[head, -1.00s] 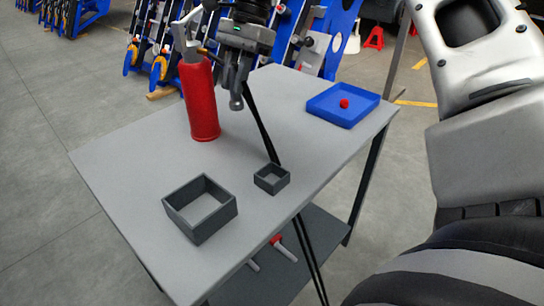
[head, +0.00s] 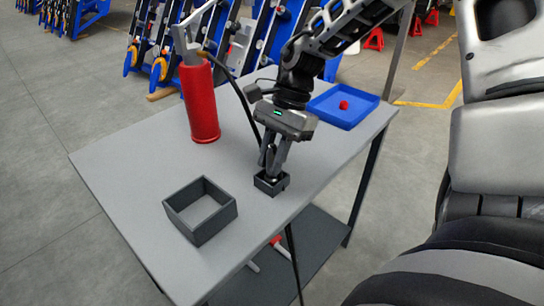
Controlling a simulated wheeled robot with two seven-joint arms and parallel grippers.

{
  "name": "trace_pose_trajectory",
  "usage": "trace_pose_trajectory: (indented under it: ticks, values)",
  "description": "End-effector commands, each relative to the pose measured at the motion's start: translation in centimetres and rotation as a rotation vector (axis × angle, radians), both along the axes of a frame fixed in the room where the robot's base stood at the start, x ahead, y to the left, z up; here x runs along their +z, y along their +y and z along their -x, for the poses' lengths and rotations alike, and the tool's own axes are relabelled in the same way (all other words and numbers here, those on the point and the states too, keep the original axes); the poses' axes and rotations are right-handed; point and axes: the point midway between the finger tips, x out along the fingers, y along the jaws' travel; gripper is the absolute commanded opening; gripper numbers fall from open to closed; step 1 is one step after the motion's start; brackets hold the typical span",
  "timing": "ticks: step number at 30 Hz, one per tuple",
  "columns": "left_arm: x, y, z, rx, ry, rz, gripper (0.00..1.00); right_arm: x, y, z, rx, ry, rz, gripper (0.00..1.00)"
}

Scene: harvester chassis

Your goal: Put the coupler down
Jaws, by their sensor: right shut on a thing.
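My right gripper (head: 272,170) points down over the small dark square holder (head: 266,189) near the table's front edge. It is shut on the coupler, a small grey part that is now mostly hidden between the fingertips and the holder's walls. The fingertips are at the holder's opening. I cannot tell whether the coupler touches the holder's floor. My left gripper is not in view.
A larger dark open box (head: 207,229) stands on the grey table (head: 130,150), left of the small holder. A red extinguisher (head: 200,102) stands behind. A blue tray (head: 342,119) with a red ball (head: 344,105) is at right. A black hose (head: 238,93) runs behind my gripper.

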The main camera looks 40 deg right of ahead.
Motion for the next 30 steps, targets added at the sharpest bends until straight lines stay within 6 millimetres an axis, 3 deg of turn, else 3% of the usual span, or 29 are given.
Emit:
trace_pose_trajectory:
  ticks: [3,9,10,12,23,30]
  values:
    - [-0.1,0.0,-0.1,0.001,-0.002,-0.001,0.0,-1.2,0.0,-0.1,0.001,-0.001,0.002,0.0]
    - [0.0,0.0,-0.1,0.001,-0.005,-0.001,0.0,-1.3,0.0,-0.1,0.0,-0.002,0.001,0.0]
    - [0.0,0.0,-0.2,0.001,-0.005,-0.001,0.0,-1.3,0.0,0.0,0.0,-0.001,0.001,0.23]
    - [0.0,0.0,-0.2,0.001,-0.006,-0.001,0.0,-1.3,0.0,0.0,0.001,-0.001,0.001,0.42]
    - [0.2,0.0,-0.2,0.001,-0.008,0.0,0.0,-0.8,-0.2,-0.1,0.0,-0.005,0.001,0.42]
    - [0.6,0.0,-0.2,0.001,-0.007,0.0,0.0,3.0,-1.9,-0.4,0.0,-0.01,-0.001,0.42]
